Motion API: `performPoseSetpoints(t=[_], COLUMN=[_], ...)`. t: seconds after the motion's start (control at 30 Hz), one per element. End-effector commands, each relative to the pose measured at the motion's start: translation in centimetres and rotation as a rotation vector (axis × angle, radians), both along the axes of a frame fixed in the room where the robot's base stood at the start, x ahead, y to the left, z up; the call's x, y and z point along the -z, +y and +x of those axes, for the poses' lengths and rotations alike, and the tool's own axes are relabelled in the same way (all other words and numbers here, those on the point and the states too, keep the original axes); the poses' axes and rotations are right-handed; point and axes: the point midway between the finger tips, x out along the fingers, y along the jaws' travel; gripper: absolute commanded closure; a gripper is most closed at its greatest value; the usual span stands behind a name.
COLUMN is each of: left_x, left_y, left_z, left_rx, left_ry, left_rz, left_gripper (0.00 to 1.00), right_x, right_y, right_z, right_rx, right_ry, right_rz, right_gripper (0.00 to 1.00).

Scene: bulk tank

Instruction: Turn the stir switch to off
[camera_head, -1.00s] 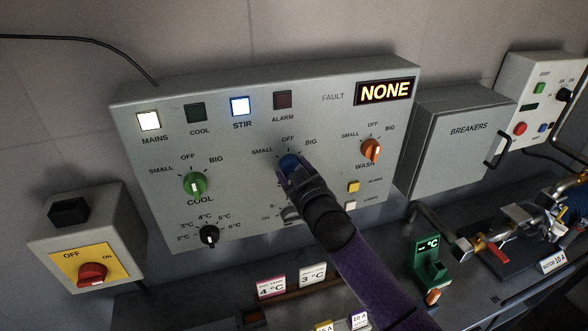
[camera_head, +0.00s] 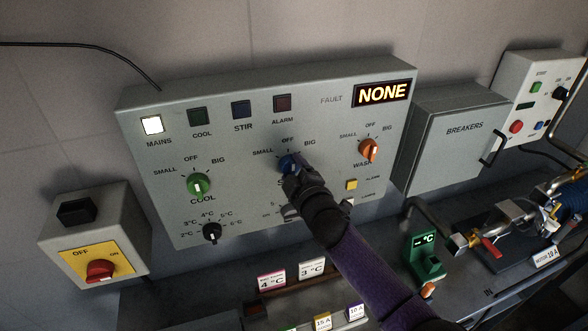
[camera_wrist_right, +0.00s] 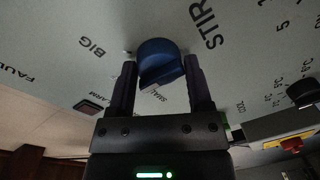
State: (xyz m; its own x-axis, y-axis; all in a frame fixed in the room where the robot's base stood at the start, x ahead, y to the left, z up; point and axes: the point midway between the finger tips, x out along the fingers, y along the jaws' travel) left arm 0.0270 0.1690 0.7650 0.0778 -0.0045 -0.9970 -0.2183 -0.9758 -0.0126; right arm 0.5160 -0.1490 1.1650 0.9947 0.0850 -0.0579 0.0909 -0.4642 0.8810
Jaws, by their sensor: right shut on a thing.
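The blue stir switch (camera_head: 287,163) is on the grey control panel, below the OFF mark, with SMALL to its left and BIG to its right. My right gripper (camera_head: 291,173) is shut on it, with a finger on each side of the knob (camera_wrist_right: 160,62) in the wrist view. The gripper covers part of the knob in the head view, so I cannot tell exactly where its pointer stands. The STIR lamp (camera_head: 242,109) is dark. My left gripper is out of view.
The green cool switch (camera_head: 199,185) and a black temperature dial (camera_head: 211,232) are left of my arm. The orange wash switch (camera_head: 369,150) is to the right. The MAINS lamp (camera_head: 152,125) is lit, and the fault display (camera_head: 382,93) reads NONE. A red-knobbed box (camera_head: 100,270) stands at left.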

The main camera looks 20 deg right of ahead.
Motion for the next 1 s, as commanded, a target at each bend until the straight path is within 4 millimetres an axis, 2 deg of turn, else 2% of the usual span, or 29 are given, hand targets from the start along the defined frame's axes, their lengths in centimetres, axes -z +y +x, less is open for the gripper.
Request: performPoseSetpoints(t=[0.6,0.63,0.77,1.0], left_x=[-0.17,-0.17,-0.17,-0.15], left_y=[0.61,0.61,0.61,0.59], left_z=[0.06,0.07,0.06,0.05], left_rx=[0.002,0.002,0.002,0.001], left_ry=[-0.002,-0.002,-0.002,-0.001], left_rz=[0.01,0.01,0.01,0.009], left_gripper=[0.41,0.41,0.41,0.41], right_x=[-0.46,-0.46,-0.37,-0.19], right_y=[-0.05,-0.05,-0.03,-0.01], right_z=[0.11,0.11,0.09,0.04], right_rx=[0.001,0.0,0.0,0.0], right_ry=[-0.011,-0.011,-0.009,-0.005], right_rz=[-0.039,-0.039,-0.039,-0.039], right_gripper=[0.94,0.31,0.03,0.03])
